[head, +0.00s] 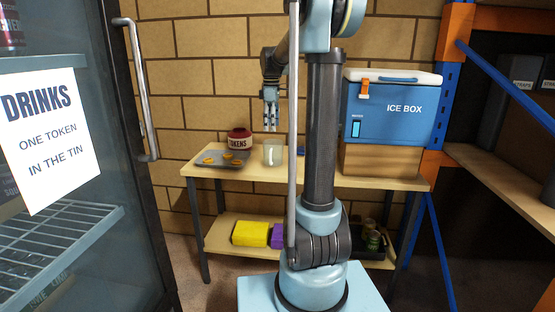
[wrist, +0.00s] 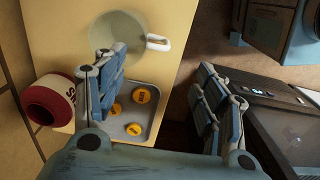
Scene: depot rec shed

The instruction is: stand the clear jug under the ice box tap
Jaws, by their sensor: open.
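The clear jug (head: 272,152) stands upright on the tabletop, right of the grey tray, in the head view. In the wrist view the jug (wrist: 118,35) is seen from above, its pale handle (wrist: 158,43) pointing right. The blue ice box (head: 395,112) with a white lid sits on a wooden block at the table's right end. I cannot make out its tap clearly; my arm covers the area just left of the box. My gripper (head: 271,118) is open and empty, pointing down above the jug. In the wrist view my gripper's fingers (wrist: 162,75) are apart with nothing between them.
A grey tray (head: 212,163) with orange tokens and a red tokens tin (head: 239,139) stand left of the jug. The wooden table (head: 320,178) has a lower shelf with yellow and purple items. A drinks fridge (head: 150,220) stands at left, blue-orange racking (head: 446,90) at right.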

